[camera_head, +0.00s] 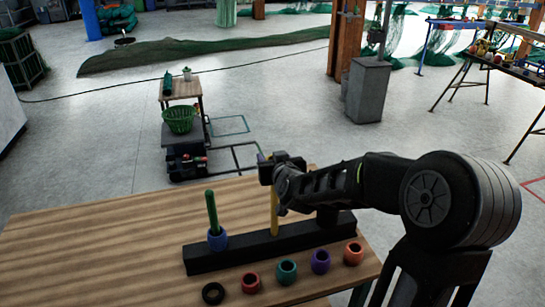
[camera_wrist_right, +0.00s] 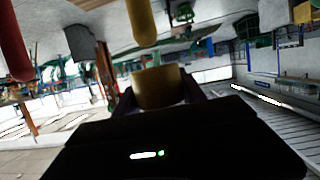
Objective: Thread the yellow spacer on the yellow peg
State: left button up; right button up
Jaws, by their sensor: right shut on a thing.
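The yellow peg (camera_head: 274,215) stands upright on the black base (camera_head: 235,252) on the wooden table. My right gripper (camera_head: 268,172) is at the upper part of this peg and partly covers it. In the right wrist view, the gripper is shut on the yellow spacer (camera_wrist_right: 157,88). The free end of the yellow peg (camera_wrist_right: 142,22) shows there close to the spacer, with a visible gap between them. The spacer is not around the peg. My left gripper is not in view.
A green peg (camera_head: 211,212) with a blue spacer (camera_head: 217,239) around its foot stands at the base's left end. Black (camera_head: 213,293), red (camera_head: 251,282), teal (camera_head: 286,271), purple (camera_head: 320,261) and orange (camera_head: 353,253) spacers lie in front. A red peg (camera_wrist_right: 14,45) shows in the wrist view.

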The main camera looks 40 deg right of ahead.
jog(key=shift+f+b, duration=2.15)
jog(key=shift+f, duration=0.3)
jog(key=o, duration=1.4)
jog(key=shift+s, duration=0.1)
jog(key=shift+b+v, duration=0.5)
jog(key=shift+v, duration=3.35)
